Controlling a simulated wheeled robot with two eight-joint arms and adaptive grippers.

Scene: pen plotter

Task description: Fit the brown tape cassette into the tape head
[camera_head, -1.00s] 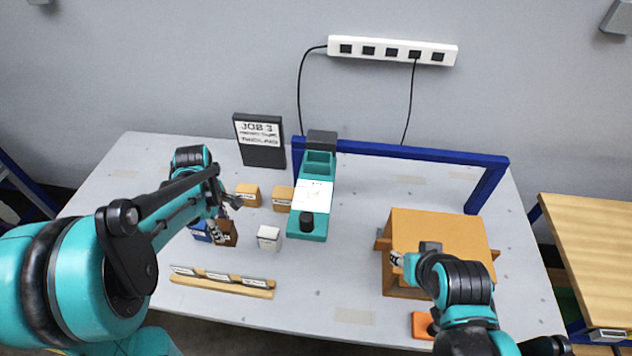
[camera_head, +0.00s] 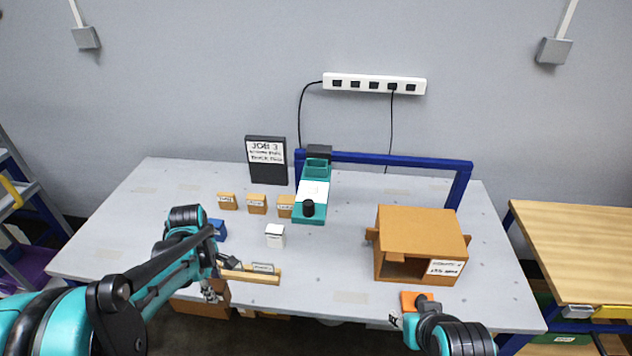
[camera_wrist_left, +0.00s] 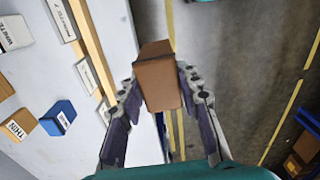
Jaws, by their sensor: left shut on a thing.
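The brown tape cassette (camera_wrist_left: 158,82) is a plain brown block between the two fingers of my left gripper (camera_wrist_left: 160,95), which is shut on it. In the wrist view it hangs past the table's front edge, with floor below. In the head view my left gripper (camera_head: 214,290) is low at the front left, beside the wooden rack. A teal unit (camera_head: 311,213) with a white sheet, black knob and open teal top stands under the blue gantry (camera_head: 400,162); I cannot tell which part is the tape head. My right gripper (camera_head: 397,321) is at the front right; its jaws are unclear.
Several tan blocks (camera_head: 257,204), a white block (camera_head: 275,236) and a blue block (camera_head: 217,230) stand on the table. The wooden rack (camera_head: 252,277) holds labelled plates. An orange-brown box (camera_head: 420,231) stands at right, an orange pad (camera_head: 412,298) before it. A JOB 3 sign (camera_head: 266,160) stands behind.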

